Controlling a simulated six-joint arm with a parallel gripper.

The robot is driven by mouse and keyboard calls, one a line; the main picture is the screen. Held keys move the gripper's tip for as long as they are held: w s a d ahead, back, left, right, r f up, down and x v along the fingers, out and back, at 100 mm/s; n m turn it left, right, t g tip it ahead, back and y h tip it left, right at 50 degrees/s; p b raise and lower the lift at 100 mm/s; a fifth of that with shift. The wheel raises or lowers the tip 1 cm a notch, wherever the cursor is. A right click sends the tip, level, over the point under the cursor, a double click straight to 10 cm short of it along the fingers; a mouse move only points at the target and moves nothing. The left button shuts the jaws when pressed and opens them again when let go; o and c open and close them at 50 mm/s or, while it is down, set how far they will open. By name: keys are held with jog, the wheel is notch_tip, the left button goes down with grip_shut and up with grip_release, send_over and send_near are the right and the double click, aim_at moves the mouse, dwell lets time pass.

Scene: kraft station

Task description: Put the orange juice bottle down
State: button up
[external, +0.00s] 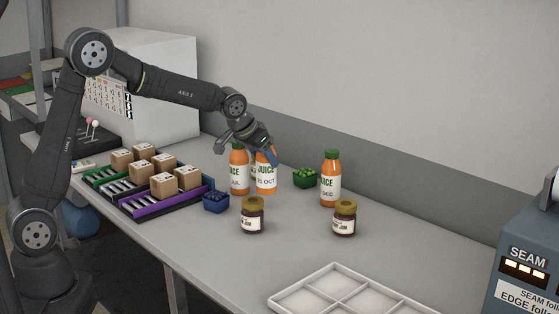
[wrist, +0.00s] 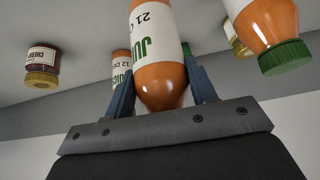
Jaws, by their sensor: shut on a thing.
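My gripper (external: 264,152) is shut on the upper part of an orange juice bottle (external: 265,179) whose label reads 21 OCT. The bottle is upright, and its cap is hidden by the gripper in the external view. In the wrist view, the held bottle (wrist: 158,55) sits between the two blue fingers of the gripper (wrist: 160,78). Its base is at or very near the table; I cannot tell whether it touches. A second juice bottle (external: 239,173) stands close to its left, and a third (external: 331,182) stands apart to the right.
Jam jars stand in front (external: 252,220) and to the right (external: 344,221). A blue punnet (external: 215,203) and a green punnet (external: 306,178) are nearby. Racks with cardboard boxes (external: 163,186) lie left, a white divided tray (external: 275,303) in front. Table right of the bottles is clear.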

aim_at(263, 168)
jog(key=shift+w+f, duration=0.15)
jog(key=shift+f, duration=1.9)
jog(key=shift+f, duration=0.15)
jog(key=o, duration=1.2)
jog(key=shift+a+r, duration=0.1)
jog(key=shift+r, duration=0.3)
jog(key=v, duration=1.1)
jog(key=shift+r, duration=0.2)
